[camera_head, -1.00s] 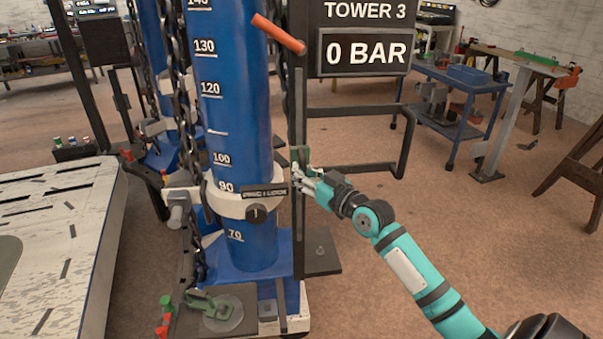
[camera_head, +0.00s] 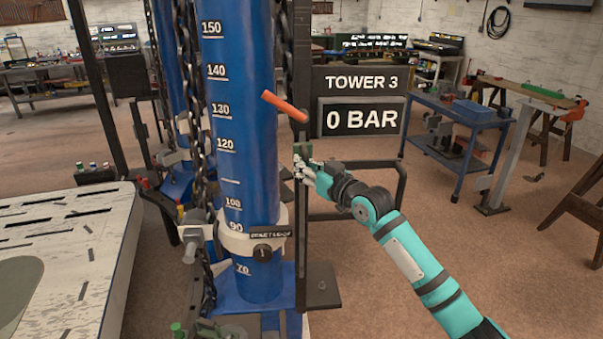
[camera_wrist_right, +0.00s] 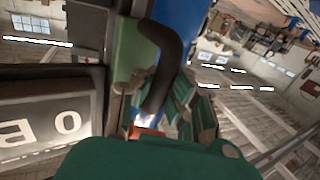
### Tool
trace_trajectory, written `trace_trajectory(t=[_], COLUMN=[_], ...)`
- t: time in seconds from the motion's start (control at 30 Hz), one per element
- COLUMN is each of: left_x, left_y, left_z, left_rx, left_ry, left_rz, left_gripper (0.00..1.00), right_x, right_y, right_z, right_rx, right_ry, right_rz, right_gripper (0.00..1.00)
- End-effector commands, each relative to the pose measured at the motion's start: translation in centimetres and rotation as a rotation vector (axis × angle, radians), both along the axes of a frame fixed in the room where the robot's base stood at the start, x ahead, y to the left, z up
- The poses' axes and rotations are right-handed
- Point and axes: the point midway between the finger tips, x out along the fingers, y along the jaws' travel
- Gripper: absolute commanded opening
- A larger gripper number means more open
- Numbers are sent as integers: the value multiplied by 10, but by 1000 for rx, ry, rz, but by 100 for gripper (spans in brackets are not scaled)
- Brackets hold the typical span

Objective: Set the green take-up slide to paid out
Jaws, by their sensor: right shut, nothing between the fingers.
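The green take-up slide (camera_head: 303,150) sits on the dark upright post (camera_head: 301,220) to the right of the blue cylinder (camera_head: 246,180). It is below the orange lever (camera_head: 285,106). My right gripper (camera_head: 304,170) is shut just below and against the slide, with no object between its fingers. In the right wrist view the green slide (camera_wrist_right: 131,55) stands close ahead, with a dark curved bar (camera_wrist_right: 165,65) beside it. The fingers partly hide the slide's lower part. My left gripper is in neither view.
The display panel (camera_head: 361,100) reads TOWER 3, 0 BAR, to the right of the post. A dark tubular frame (camera_head: 400,190) stands behind my right forearm. A chain (camera_head: 196,130) hangs left of the cylinder. A pale slotted table (camera_head: 75,255) is at left.

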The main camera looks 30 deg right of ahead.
Motion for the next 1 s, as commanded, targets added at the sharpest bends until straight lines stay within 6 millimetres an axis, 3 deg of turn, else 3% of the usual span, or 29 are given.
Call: trace_trajectory(t=[0.03, 0.17, 0.53, 0.83, 1.0], left_x=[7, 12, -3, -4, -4], left_y=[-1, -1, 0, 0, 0], left_z=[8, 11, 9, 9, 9], left_rx=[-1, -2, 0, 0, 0], left_ry=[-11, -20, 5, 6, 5], left_rz=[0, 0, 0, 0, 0], left_gripper=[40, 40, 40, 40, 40], right_x=[0, 0, 0, 0, 0], right_y=[-2, -2, -3, -1, -1], right_z=[10, 15, 15, 14, 13], right_rx=[-5, -4, -3, -2, -1], right_ry=[-3, -1, 0, 2, 3], right_rz=[-4, -4, -5, -2, -1], right_gripper=[0, 0, 0, 39, 40])
